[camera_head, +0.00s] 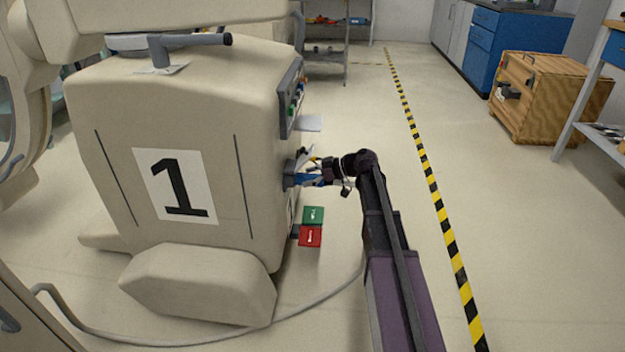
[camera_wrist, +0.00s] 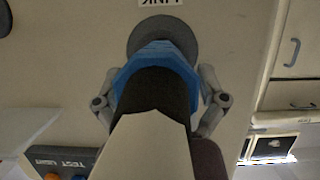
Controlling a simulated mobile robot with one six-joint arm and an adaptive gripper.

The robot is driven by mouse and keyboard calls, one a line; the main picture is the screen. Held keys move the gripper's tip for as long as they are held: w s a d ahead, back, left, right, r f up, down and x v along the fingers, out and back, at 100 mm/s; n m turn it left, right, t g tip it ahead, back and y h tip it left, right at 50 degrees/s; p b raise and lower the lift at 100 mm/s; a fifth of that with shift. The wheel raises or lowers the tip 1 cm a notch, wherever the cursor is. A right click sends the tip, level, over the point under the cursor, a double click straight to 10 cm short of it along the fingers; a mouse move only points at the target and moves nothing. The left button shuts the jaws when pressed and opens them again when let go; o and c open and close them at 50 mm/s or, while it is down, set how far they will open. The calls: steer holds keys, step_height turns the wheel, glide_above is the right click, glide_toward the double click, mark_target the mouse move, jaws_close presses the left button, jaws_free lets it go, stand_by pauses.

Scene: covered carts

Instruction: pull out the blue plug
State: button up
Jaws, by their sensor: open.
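The blue plug (camera_wrist: 155,58) sits against a round grey socket (camera_wrist: 170,26) on the side of the beige cart (camera_head: 215,110) marked 1. In the head view the plug (camera_head: 314,181) is small and partly hidden by my gripper (camera_head: 318,172). In the wrist view the fingers of my gripper (camera_wrist: 160,76) stand open, one on either side of the plug. I cannot tell whether either finger touches it. A dark cylindrical part and a pale part cover the middle foreground in the wrist view.
Green (camera_head: 313,215) and red (camera_head: 310,237) blocks stick out low on the cart's side. A grey cable (camera_head: 290,317) lies on the floor. A panel marked TEST LIGHT (camera_wrist: 62,162) shows in the wrist view. A wooden crate (camera_head: 545,100) stands beyond the striped floor line; the floor between is clear.

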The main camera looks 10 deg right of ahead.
steer(key=shift+a, duration=0.8)
jaws_close()
steer(key=shift+s+d+f, duration=0.15)
steer(key=shift+s+d, duration=0.1)
steer(key=shift+d, duration=0.35)
steer(key=shift+s+d+f, duration=0.15)
steer(key=shift+s+d, duration=0.05)
steer(key=shift+d, duration=0.4)
steer(key=shift+s+d, duration=0.3)
steer(key=shift+d, duration=0.65)
steer(key=shift+s+d, duration=0.15)
steer(key=shift+d, duration=0.7)
